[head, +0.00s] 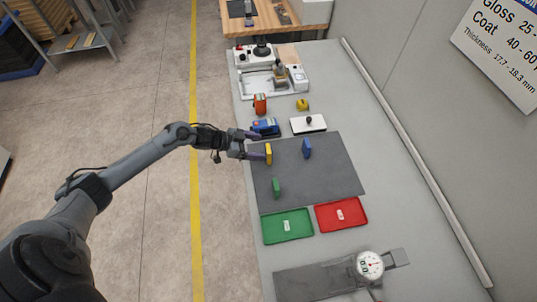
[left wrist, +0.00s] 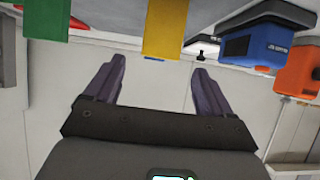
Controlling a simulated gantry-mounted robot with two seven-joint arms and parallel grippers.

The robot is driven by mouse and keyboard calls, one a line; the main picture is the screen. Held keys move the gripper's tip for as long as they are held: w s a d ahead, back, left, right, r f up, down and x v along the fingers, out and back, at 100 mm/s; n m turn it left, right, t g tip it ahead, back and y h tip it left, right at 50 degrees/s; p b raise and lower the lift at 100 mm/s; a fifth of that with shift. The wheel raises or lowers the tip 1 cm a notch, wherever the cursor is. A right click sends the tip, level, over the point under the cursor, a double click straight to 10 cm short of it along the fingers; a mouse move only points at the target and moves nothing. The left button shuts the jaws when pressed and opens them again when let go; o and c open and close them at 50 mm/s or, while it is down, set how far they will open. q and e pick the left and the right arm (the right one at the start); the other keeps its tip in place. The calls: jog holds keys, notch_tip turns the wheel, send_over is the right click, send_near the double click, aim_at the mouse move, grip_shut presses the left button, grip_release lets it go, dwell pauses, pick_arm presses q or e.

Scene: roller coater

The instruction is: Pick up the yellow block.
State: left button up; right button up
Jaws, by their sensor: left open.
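The yellow block (head: 268,153) stands upright on the left part of the dark grey mat (head: 325,168). My left gripper (head: 257,146) is open and empty, coming in from the left, with its fingertips close to the block. In the left wrist view the yellow block (left wrist: 162,30) is just beyond the open fingers (left wrist: 160,75), roughly in line with the gap between them. No contact is visible. My right gripper is not in view.
A green block (head: 276,187) and a blue block (head: 307,148) stand on the mat. A blue device (head: 265,127) and an orange device (head: 260,104) are behind it. A green tray (head: 272,229) and a red tray (head: 326,222) lie in front.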

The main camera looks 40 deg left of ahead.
aim_at(268, 149)
pick_arm(q)
jog(key=shift+x, duration=2.8)
jog(key=shift+s+f, duration=0.1)
jog(key=c, duration=1.1)
jog(key=shift+o, duration=0.2)
